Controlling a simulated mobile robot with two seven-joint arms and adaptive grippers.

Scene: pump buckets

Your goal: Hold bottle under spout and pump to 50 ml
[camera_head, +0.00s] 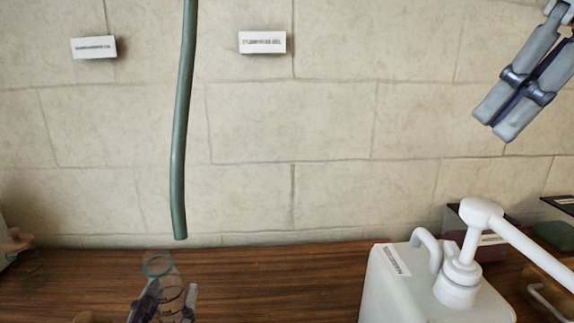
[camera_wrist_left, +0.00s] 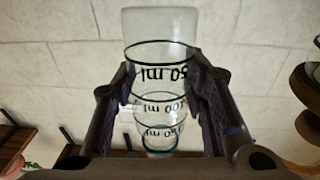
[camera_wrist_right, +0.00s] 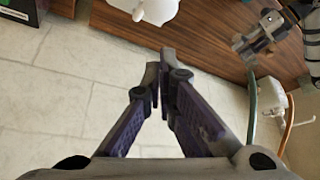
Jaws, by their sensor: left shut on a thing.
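The bottle (camera_head: 160,268) is clear, with ring marks, and stands low at the left of the head view. My left gripper (camera_head: 166,302) is shut around it. In the left wrist view the bottle (camera_wrist_left: 160,55) sits between both fingers, and its "50 ml" mark reads upside down; I see no liquid. The white pump bucket (camera_head: 395,295) stands at the right, its spout (camera_head: 424,243) bending left and its lever (camera_head: 530,255) reaching right. The bottle is well left of the spout. My right gripper (camera_head: 497,127) is empty and high above the pump, its fingers nearly together.
Dark containers (camera_head: 553,228) stand behind the pump at the right. The brown wooden counter (camera_head: 290,280) is bare between bottle and bucket. White labels (camera_head: 262,42) are on the stone wall.

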